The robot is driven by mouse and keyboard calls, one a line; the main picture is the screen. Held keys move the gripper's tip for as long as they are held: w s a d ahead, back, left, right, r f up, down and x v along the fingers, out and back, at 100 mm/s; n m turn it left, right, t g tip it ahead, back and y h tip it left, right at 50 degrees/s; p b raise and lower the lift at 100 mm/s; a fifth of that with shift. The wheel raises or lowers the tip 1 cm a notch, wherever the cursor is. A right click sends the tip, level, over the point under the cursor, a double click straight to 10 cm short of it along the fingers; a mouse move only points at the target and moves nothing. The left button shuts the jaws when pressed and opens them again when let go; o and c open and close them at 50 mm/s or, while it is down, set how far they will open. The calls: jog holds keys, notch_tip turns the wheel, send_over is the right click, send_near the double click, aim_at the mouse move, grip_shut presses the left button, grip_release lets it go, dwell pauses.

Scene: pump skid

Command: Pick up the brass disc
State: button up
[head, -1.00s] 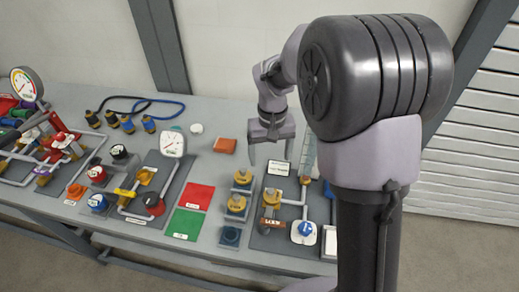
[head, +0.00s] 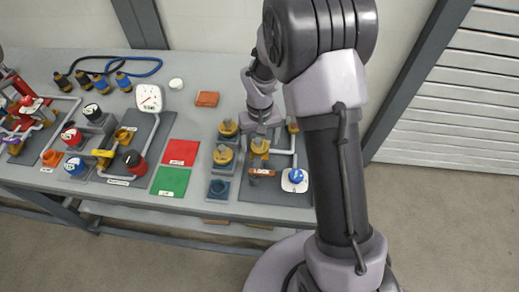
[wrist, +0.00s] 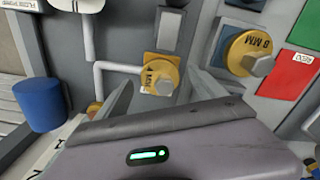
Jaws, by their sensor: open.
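A brass-yellow round piece (wrist: 160,72) with a dark mark and a grey stem stands on the grey panel. In the wrist view it is between and just beyond my gripper's fingertips (wrist: 162,88). The fingers are apart and hold nothing; I cannot tell whether they touch it. In the head view this piece (head: 259,146) is just below my gripper (head: 262,124), whose fingertips are hard to make out there. A similar round yellow piece (wrist: 250,52), marked "8 MM" and with a hex head, is to the right. I cannot tell for certain which is the brass disc.
Grey pipes (wrist: 98,80) run beside the piece. A blue cylinder (wrist: 38,105) stands at the left of the wrist view. Red (head: 181,152) and green (head: 170,181) cards lie left of the panel. A blue-knobbed white plate (head: 295,180) is near the front.

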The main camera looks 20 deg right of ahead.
aim_at(260, 140)
jog(key=shift+r, duration=0.1)
jog(key=c, duration=1.6)
notch_tip(260, 140, up, 10)
jog(key=p, duration=0.3)
jog(key=shift+c, duration=0.2)
